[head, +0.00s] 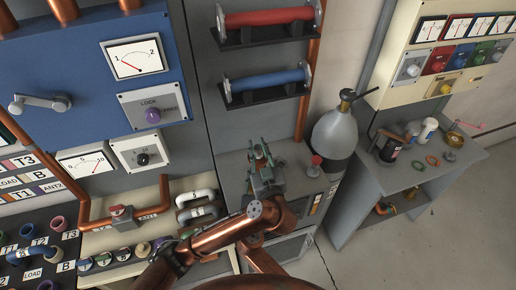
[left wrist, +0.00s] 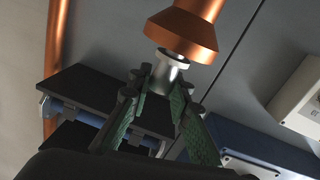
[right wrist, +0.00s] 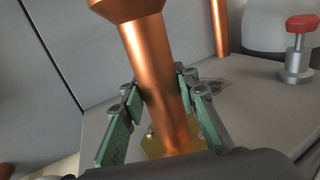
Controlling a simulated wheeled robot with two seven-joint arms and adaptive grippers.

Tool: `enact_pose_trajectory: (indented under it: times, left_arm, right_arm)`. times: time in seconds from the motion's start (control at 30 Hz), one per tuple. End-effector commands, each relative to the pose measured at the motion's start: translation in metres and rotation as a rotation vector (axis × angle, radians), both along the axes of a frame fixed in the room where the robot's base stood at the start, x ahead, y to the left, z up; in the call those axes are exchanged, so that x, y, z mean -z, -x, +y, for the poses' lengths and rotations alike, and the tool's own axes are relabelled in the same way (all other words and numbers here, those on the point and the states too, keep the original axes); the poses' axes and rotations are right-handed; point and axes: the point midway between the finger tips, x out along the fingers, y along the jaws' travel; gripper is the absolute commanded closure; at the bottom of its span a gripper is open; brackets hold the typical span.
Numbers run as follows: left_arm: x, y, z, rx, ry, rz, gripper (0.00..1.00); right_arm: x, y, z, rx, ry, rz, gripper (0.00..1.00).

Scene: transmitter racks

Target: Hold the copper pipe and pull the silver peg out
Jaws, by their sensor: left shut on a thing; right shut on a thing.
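The copper pipe (right wrist: 150,70) stands on a brass hexagonal foot (right wrist: 155,145) in the right wrist view. My right gripper (right wrist: 155,90) is shut on the pipe's straight body, one green finger on each side. In the left wrist view, the pipe's flared mouth (left wrist: 183,38) hangs at the top. The silver peg (left wrist: 166,70) shows right at this mouth, its pale rim close to the copper edge. My left gripper (left wrist: 160,85) is shut on the peg. How much of it sits inside the pipe is hidden. In the head view my left gripper (head: 261,160) is above the grey bench and covers pipe and peg.
A red-topped knob (head: 316,163) stands on the bench (head: 232,163) right of the grippers. A grey gas cylinder (head: 340,130) is behind it. Shelves with a red tube (head: 268,17) and a blue tube (head: 268,80) are on the wall above. A cluttered side table (head: 465,165) is at right.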

Motion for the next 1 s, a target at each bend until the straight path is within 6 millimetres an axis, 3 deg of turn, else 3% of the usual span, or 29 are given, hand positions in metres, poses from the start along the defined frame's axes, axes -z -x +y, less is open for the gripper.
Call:
enact_pose_trajectory:
  times: [0.77,1.0]
  left_arm:
    - [-0.016,0.0,0.0,0.001,0.0,-0.001,1.0]
    - [-0.04,0.0,-0.001,0.002,0.003,-0.003,1.0]
  right_arm:
    - [0.0,0.0,0.0,0.0,0.0,0.0,1.0]
    - [0.0,0.0,0.0,0.0,0.0,0.0,1.0]
